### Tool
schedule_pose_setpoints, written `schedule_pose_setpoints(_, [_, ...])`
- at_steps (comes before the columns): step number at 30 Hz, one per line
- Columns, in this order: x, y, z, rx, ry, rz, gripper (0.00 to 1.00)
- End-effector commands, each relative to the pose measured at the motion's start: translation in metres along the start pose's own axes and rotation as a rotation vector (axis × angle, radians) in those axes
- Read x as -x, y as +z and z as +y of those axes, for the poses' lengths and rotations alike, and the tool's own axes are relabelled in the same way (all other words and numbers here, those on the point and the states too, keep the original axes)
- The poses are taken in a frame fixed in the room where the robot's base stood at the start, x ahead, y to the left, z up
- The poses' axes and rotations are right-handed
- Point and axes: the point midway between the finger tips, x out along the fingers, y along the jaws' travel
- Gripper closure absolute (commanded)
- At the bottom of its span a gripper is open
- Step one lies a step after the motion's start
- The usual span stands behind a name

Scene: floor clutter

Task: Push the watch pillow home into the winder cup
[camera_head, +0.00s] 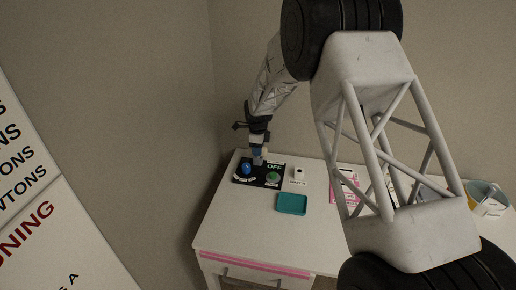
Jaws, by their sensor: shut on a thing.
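My gripper (257,150) is at the back left of the white table, pointing down over the black panel. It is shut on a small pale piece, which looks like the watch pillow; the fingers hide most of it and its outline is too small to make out. The black panel (262,184) has a blue round part (246,168) on its left and a green round part (273,177) on its right, with the word OFF above the green one. I cannot tell which part is the winder cup, or whether the held piece touches it.
A small white block with a dark spot (298,173) stands right of the panel. A teal tray (292,204) lies in front of it. Pink-and-white printed sheets (343,186) and a light-blue container (487,190) are farther right. Walls stand close behind and left. The table's front left is clear.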

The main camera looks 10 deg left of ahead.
Motion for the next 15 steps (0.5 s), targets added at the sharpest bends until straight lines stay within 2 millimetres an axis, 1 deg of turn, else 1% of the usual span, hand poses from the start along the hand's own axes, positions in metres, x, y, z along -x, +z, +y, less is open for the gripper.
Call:
schedule_pose_setpoints(13, [-0.0081,-0.0001,0.0001,0.0,0.001,0.0,1.0])
schedule_pose_setpoints(14, [-0.0081,0.0,0.0001,0.0,0.001,0.0,0.65])
schedule_pose_setpoints(15, [-0.0079,0.0,0.0001,0.0,0.0,0.0,0.59])
